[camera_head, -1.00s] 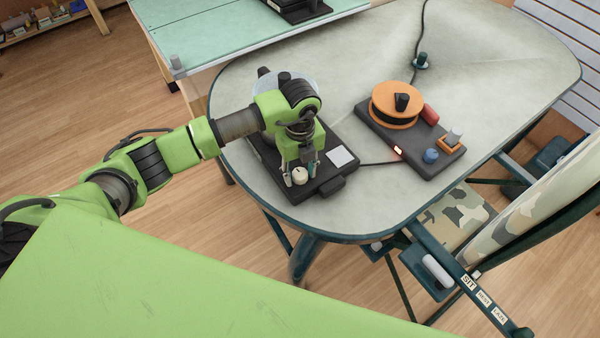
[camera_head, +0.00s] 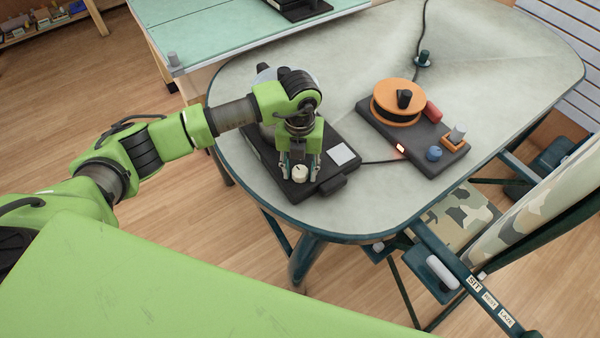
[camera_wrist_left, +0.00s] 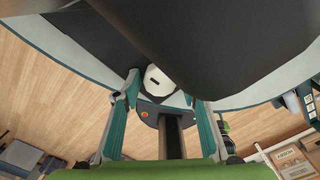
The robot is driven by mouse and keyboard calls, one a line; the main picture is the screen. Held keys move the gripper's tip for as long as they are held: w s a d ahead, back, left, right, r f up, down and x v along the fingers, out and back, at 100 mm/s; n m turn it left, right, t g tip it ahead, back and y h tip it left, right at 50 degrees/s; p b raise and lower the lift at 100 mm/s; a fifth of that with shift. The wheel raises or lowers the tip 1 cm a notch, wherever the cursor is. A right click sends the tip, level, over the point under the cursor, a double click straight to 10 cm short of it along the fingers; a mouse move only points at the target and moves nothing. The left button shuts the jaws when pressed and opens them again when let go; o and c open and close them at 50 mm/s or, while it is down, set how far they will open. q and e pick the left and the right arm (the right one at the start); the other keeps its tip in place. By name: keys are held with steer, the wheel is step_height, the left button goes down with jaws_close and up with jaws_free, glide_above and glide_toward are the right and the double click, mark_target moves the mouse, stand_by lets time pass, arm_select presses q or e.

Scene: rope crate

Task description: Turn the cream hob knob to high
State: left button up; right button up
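The cream hob knob (camera_head: 300,172) sits at the front of a black hob (camera_head: 327,174) on the oval table. It shows in the wrist view (camera_wrist_left: 158,80) as a pale disc with a small dark mark. My left gripper (camera_head: 300,170) points down over it with one finger on each side. In the left wrist view my left gripper (camera_wrist_left: 162,92) has its fingers apart, with a gap at the right of the knob; contact at the left finger cannot be told. My right gripper is not in view.
A pot (camera_head: 264,76) stands on the hob behind my arm. A white square (camera_head: 342,153) lies on the hob's right side. To the right is a dark unit with an orange reel (camera_head: 391,98), a lit lamp, a blue knob (camera_head: 434,154) and a red cylinder (camera_head: 432,111). The table's right part is clear.

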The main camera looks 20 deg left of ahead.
arm_select(q)
jaws_close()
steer(key=m+b, duration=0.3)
steer(key=m, duration=0.1)
steer(key=shift+w+f, duration=0.1)
steer(key=shift+f, duration=0.15)
steer(key=m+b, duration=0.1)
steer(key=m, duration=0.1)
steer(key=shift+m, duration=0.3)
steer(key=shift+r+m, duration=0.2)
steer(key=shift+m, duration=0.2)
